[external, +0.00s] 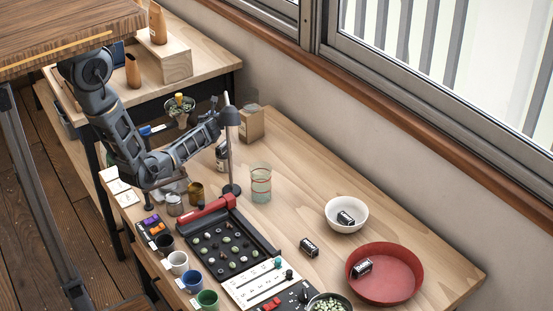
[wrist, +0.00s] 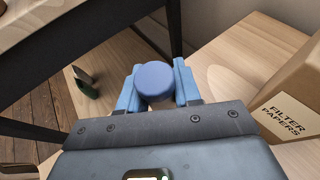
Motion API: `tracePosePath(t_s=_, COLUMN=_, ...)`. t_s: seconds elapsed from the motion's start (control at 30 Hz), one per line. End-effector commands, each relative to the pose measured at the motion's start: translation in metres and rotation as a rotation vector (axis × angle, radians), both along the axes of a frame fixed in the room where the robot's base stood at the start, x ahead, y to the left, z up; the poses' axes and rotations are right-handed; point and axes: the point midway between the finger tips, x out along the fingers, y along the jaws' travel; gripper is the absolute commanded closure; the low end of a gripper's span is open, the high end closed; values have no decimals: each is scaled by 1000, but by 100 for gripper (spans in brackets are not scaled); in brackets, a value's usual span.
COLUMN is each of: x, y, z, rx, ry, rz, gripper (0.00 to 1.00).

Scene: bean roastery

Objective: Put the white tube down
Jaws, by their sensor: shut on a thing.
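In the wrist view my gripper (wrist: 158,88) has its two blue fingers closed on either side of a round blue cap (wrist: 155,79). Only the cap and a sliver of paler body under it show, so the white tube (wrist: 163,104) is mostly hidden by the cap and gripper.
A cardboard filter papers box (wrist: 293,105) stands right of my gripper; it also shows in the external view (external: 252,123). A glass jar (external: 261,183), black tray (external: 226,248) and red bowl (external: 408,268) stand further right. The table's back middle is clear.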

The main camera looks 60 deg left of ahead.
Motion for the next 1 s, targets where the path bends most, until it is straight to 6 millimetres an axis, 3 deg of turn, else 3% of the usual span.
tracePosePath(t_s=0.13, x=0, y=0, z=-16, rx=-1, ry=1, rz=-2, gripper=100)
tracePosePath(t_s=0.57, x=0, y=0, z=-22, rx=0, ry=0, rz=-1, gripper=100)
tracePosePath(t_s=0.6, x=0, y=0, z=-21, rx=0, ry=0, rz=-1, gripper=64)
tracePosePath(t_s=0.83, x=0, y=0, z=-21, rx=-1, ry=0, rz=-1, gripper=42)
tracePosePath(t_s=1.0, x=0, y=0, z=-21, rx=-1, ry=0, rz=-1, gripper=41)
